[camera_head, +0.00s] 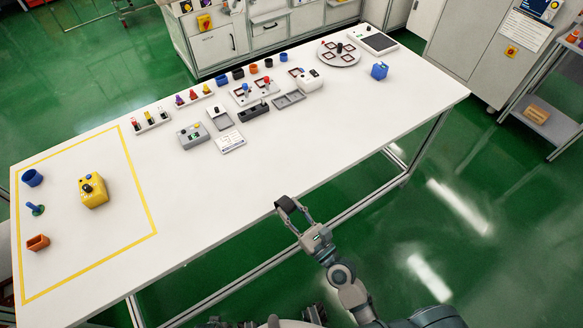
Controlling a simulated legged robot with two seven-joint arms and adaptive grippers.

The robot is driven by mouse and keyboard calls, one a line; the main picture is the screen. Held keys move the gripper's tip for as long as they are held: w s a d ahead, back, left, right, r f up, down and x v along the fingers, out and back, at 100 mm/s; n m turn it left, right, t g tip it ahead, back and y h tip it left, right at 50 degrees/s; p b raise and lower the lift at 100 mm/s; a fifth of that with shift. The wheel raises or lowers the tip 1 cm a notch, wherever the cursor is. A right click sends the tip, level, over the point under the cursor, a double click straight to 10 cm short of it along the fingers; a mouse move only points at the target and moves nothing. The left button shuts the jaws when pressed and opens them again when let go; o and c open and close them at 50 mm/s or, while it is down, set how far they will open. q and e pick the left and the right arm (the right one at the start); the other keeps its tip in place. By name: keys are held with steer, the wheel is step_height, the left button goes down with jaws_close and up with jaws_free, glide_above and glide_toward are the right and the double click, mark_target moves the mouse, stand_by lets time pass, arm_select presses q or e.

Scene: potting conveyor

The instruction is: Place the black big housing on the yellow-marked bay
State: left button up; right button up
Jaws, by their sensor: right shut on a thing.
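The yellow-marked bay (141,196) is a yellow outline on the left end of the white table. My right gripper (291,206) is at the table's front edge, near the middle of the picture, far to the right of the bay. It is shut on a small dark thing, which looks like the black big housing (286,204). The fingers partly hide it, and its exact shape is hard to tell. My left gripper is not in view.
Several fixtures and small parts line the back. The front-middle table (215,200) is clear.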

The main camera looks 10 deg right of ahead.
steer(key=b, duration=0.1)
glide_above(291, 182)
steer(key=s+a, duration=0.2)
steer(key=s, duration=0.2)
steer(key=shift+d+f, duration=0.1)
steer(key=shift+f, duration=0.4)
steer(key=w, duration=0.1)
steer(key=w+d+b, duration=0.1)
steer(key=w+d, duration=0.1)
steer(key=w, duration=0.1)
steer(key=shift+f, duration=0.2)
steer(key=shift+w+d+f, duration=0.1)
steer(key=shift+d, duration=0.1)
steer(key=f, duration=0.1)
steer(key=f+b, duration=0.2)
steer(key=shift+a+f, duration=0.1)
steer(key=shift+a, duration=0.3)
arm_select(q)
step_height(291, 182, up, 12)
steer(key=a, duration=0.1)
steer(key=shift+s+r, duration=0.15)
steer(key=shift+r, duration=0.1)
